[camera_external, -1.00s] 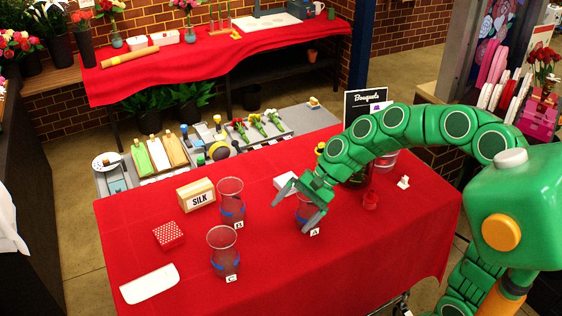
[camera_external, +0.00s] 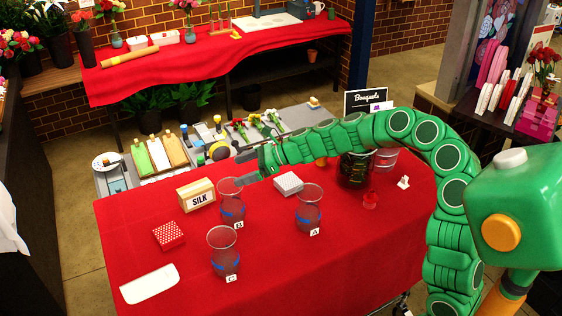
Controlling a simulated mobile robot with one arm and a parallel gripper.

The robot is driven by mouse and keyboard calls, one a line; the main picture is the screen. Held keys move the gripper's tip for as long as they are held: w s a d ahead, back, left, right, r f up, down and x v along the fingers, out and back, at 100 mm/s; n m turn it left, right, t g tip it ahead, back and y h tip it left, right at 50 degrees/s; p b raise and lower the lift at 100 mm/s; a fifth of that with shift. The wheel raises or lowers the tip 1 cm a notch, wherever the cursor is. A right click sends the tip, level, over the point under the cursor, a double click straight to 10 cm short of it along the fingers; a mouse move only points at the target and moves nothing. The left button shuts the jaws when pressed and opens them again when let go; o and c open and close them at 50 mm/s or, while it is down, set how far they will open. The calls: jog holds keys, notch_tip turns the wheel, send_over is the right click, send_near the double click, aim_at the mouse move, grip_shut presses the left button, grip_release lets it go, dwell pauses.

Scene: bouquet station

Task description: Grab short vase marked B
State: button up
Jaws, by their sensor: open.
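The vase marked B (camera_external: 231,205) is a clear glass vase with a blue band, standing upright on the red table. Its small white label (camera_external: 238,225) is at its foot. My gripper (camera_external: 242,170) is open and empty, with its fingers pointing left. It is at the upper right of vase B's rim in the picture, and one finger overlaps the rim. I cannot tell whether it touches the glass. Similar vases marked A (camera_external: 309,207) and C (camera_external: 223,252) stand to the right and in front.
A SILK box (camera_external: 197,194) stands close to the left of vase B. A white patterned box (camera_external: 288,183) lies to the right, under my arm. A red dotted box (camera_external: 168,236) and a white sheet (camera_external: 150,284) lie at the left. The front right of the table is clear.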

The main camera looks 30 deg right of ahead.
aim_at(230, 189)
jog(key=shift+w+a+f, duration=0.3)
jog(key=shift+a+f, duration=0.4)
jog(key=shift+f, duration=0.65)
jog(key=shift+w+a+f, duration=0.3)
jog(key=shift+a+f, duration=0.45)
jog(key=shift+f, duration=0.55)
jog(key=shift+w+a+f, duration=0.3)
jog(key=shift+a+f, duration=0.4)
jog(key=shift+f, duration=0.65)
grip_shut()
jog(key=shift+r, duration=0.1)
